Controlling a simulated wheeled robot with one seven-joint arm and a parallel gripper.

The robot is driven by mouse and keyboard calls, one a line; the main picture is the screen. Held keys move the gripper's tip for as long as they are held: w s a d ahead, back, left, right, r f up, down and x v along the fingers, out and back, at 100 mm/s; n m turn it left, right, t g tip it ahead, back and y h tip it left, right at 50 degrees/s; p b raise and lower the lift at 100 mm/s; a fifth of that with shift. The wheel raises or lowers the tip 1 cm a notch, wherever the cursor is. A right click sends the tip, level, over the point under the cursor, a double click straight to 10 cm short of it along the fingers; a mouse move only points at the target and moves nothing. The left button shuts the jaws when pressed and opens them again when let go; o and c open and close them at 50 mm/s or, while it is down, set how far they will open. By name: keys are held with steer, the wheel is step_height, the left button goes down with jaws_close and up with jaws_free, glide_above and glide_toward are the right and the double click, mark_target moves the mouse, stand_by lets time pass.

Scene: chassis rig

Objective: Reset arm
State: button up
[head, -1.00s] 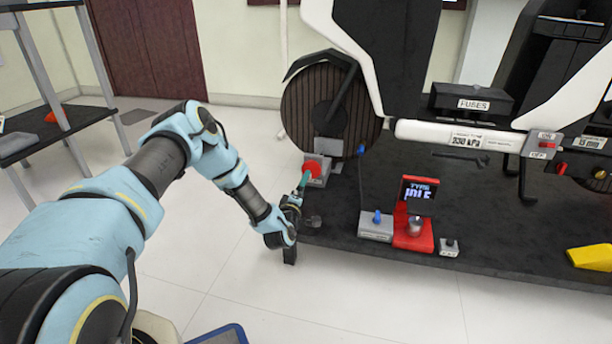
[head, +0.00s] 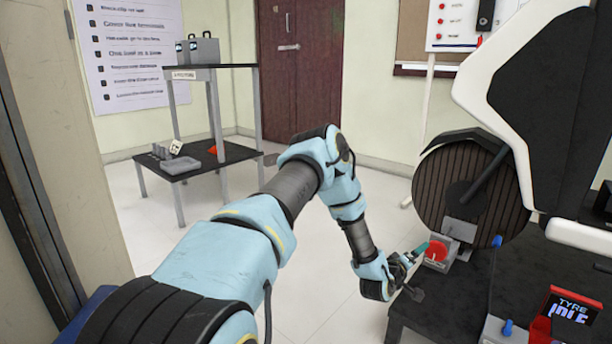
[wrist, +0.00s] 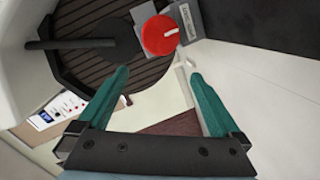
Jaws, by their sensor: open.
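My arm reaches forward across the middle of the head view, bent at the elbow. My gripper (head: 418,258) is at its end, low and right of centre, close to a red round knob on a grey block (head: 438,250). In the wrist view my gripper (wrist: 160,90) shows two green fingers spread wide with nothing between them. The red knob (wrist: 159,35) with a white mark lies beyond the fingertips there, apart from them.
The dark ribbed wheel (head: 472,190) stands behind the knob. A black platform (head: 440,312) carries the rig and a tyre display (head: 568,308). A two-level shelf (head: 215,153) stands at the back left. Open floor (head: 300,250) lies around my arm. A wall edge (head: 45,130) is close on the left.

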steer(key=s+a+r+m+g+y+p, duration=0.15)
steer(key=a+r+y, duration=0.25)
steer(key=a+r, duration=0.55)
steer(key=a+r+m+g+y+p, duration=0.1)
steer(key=a+r+m+g+y, duration=0.3)
steer(key=a, duration=1)
steer(key=s+a+r+n+g+y+p, duration=0.1)
steer(key=s+a+r+g+y, duration=0.1)
steer(key=s+a+r, duration=0.6)
steer(key=s+a+r+g+y, duration=0.15)
steer(key=s+a+r, duration=0.25)
steer(key=s+a, duration=0.8)
step_height(320, 180, up, 38)
steer(key=d+p, duration=0.1)
steer(key=p, duration=3.7)
steer(key=shift+d+g, duration=0.3)
steer(key=shift+d, duration=0.05)
steer(key=shift+f, duration=0.15)
